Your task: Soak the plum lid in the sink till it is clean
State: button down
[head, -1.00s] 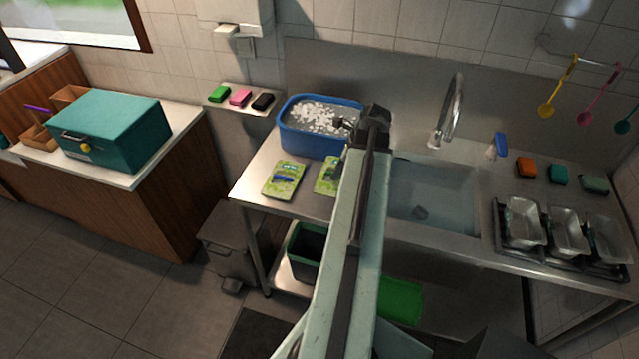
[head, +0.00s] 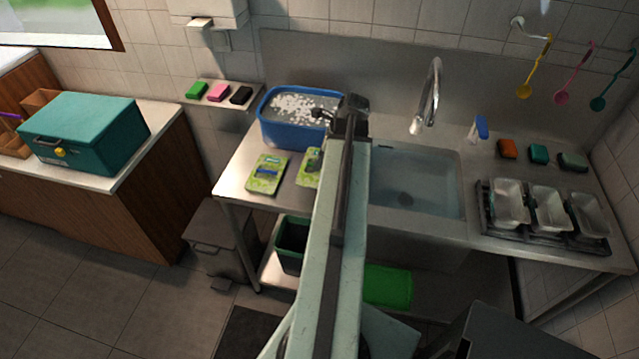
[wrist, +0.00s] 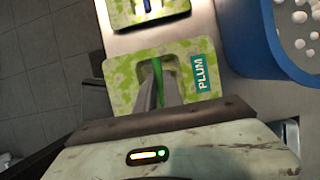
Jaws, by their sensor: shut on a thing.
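The plum lid (wrist: 122,76) is a flat, green-patterned plate with a teal PLUM label in the wrist view. In the head view, the lid (head: 309,165) lies at the steel counter's left part, partly hidden behind my arm. My gripper (wrist: 160,84) is shut on the green upright handle of the plum lid. I cannot tell whether the lid is raised off the counter. The sink (head: 413,184), with clear water in it, is right of the lid.
A similar lid (head: 266,174) with a blue handle lies left of the plum lid. A blue tub (head: 290,135) with white bits stands behind. The faucet (head: 435,92) rises over the sink. Metal trays (head: 548,210) stand on a rack to the right.

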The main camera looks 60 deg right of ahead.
jog(key=shift+f+b, duration=2.7)
jog(key=shift+f, duration=0.85)
jog(key=c, duration=1.5)
grip_release()
jog(key=shift+r, duration=0.1)
jog(key=p+v, duration=0.7)
jog(key=v, duration=0.1)
jog(key=shift+a, duration=0.1)
